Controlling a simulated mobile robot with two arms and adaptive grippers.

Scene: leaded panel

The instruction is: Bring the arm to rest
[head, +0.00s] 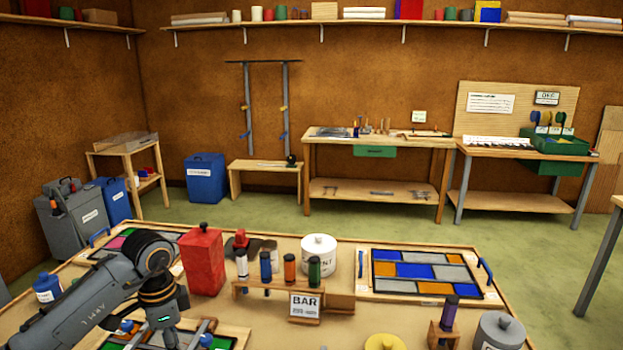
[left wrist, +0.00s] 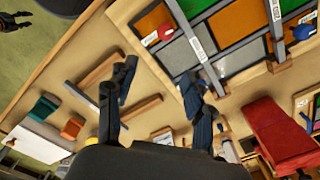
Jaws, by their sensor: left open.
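My left arm comes in from the left in the head view, with its gripper (head: 172,338) pointing down over the near left of the table, above a leaded panel in a wooden frame. The fingertips are hard to make out there. In the left wrist view the two dark fingers of the left gripper (left wrist: 160,98) stand wide apart with nothing between them.
A red block-like container (head: 203,262) stands close right of my left arm. A rack (head: 262,288) of several bottles, a white canister (head: 319,258) and a second panel (head: 427,272) stand farther right. A blue-capped jar (head: 47,288) is at the left.

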